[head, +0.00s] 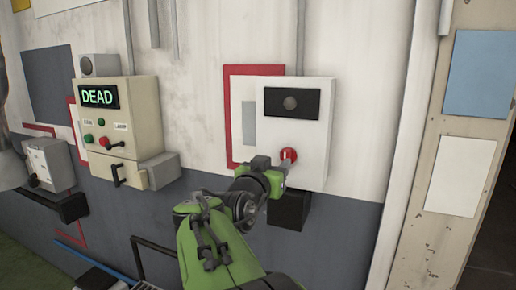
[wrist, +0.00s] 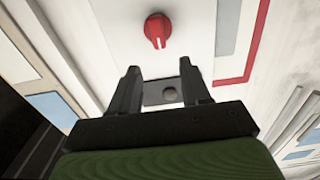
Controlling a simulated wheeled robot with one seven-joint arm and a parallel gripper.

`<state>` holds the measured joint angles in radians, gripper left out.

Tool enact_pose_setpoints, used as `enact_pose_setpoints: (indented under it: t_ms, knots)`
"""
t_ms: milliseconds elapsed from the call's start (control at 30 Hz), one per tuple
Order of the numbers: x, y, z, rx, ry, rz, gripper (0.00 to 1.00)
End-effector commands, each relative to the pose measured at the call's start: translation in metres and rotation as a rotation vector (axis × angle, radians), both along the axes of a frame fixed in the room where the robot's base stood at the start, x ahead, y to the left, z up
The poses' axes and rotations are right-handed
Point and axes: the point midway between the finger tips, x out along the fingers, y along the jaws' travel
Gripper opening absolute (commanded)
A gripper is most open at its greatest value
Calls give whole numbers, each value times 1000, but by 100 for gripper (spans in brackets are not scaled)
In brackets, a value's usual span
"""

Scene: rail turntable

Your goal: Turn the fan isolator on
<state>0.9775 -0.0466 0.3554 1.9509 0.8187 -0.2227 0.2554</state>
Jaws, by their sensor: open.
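A white wall box (head: 308,165) with a black panel (head: 291,103) and a round red knob (head: 288,155) is in the head view. No label on it is readable. The red knob (wrist: 157,29) also shows in the wrist view, with a raised grip bar and a small pale mark. My gripper (head: 281,167) is close in front of the knob in the head view. In the wrist view my gripper (wrist: 159,78) has its two black fingers apart, with nothing between them but the box's black panel behind. The knob appears beyond the fingertips, not between them.
A cream box (head: 130,100) with a lit DEAD display (head: 97,96), small buttons and a lever stands left on the wall. A grey-white box (head: 48,163) is farther left. A red frame (head: 228,110) borders the white box. A beige door post (head: 435,240) is at right.

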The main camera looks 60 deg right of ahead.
Motion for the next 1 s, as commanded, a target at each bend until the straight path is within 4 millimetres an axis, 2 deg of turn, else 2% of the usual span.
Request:
enact_pose_setpoints:
  t_ms: [100, 300, 433, 667, 900, 1000]
  knots:
    - [3, -31, 4, 3, 1, -4, 47]
    - [11, -68, 4, 1, 1, 0, 47]
    - [12, -78, 2, 0, 0, 1, 47]
    - [13, -78, 1, -1, 0, 2, 47]
    - [13, -78, 1, 0, 1, 2, 12]
    - [13, -78, 1, 0, 1, 2, 0]
